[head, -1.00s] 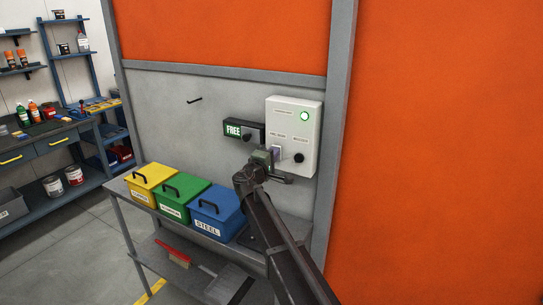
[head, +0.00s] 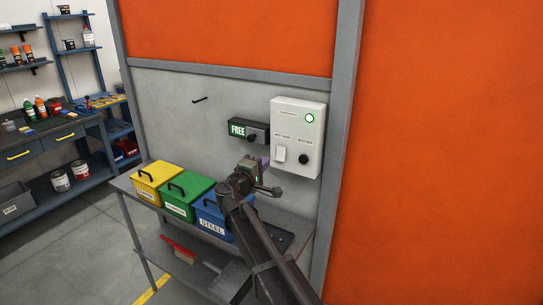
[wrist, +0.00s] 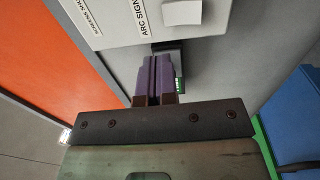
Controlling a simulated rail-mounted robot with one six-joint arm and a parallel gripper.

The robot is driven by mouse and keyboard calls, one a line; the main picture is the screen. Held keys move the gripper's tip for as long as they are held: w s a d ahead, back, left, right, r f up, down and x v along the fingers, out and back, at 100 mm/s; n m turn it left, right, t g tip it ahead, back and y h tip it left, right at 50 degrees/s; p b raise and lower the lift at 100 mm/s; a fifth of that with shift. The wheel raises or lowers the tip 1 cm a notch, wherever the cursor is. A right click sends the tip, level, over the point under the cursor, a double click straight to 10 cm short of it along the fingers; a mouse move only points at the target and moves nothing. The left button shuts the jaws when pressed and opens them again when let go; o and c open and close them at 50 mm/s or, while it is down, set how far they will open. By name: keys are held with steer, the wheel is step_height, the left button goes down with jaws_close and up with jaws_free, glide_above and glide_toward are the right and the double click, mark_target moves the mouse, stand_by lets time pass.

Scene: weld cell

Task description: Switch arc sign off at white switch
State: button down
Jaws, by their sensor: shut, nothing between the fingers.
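The white switch (head: 280,154) sits low on the left of a white control box (head: 313,135) on the grey wall. In the wrist view the white switch (wrist: 182,12) is at the top edge, beside the "ARC SIGN" label (wrist: 137,18). My gripper (head: 264,163) is below and left of the switch, apart from it. In the wrist view its purple fingers (wrist: 154,75) are shut together and empty. The arc sign (head: 238,129) left of the box shows "FREE" in green; in the wrist view the fingers partly hide it.
A black knob (head: 304,158) is right of the switch, and a green ring (head: 309,118) glows above. Yellow (head: 157,176), green (head: 187,194) and blue (head: 213,219) bins stand on a shelf below. An orange panel (head: 445,150) fills the right side.

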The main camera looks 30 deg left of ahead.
steer(key=s, duration=0.4)
steer(key=shift+a+r, duration=0.1)
steer(key=shift+r, duration=0.15)
steer(key=s+d+f+m+g+h+b, duration=0.1)
steer(key=s+d+f+m+g, duration=0.35)
steer(key=d, duration=0.65)
steer(key=s+d+f+m+g+h, duration=0.1)
steer(key=d+f+m+g, duration=0.3)
steer(key=d+f, duration=0.6)
steer(key=s+d+f+m+g+h+b, duration=0.15)
steer(key=s+d+f+g, duration=0.35)
steer(key=d, duration=0.8)
steer(key=s+d+f+m+g+y, duration=0.1)
steer(key=s+d+m+g+y, duration=0.1)
steer(key=d, duration=0.9)
steer(key=s+d+f+m+g+y, duration=0.1)
steer(key=d+m, duration=0.4)
steer(key=d, duration=0.6)
steer(key=s+g+y, duration=0.1)
steer(key=s+g, duration=0.1)
steer(key=shift+s+d+f+b, duration=0.15)
steer(key=shift+s+d+b, duration=0.15)
steer(key=shift+b, duration=0.1)
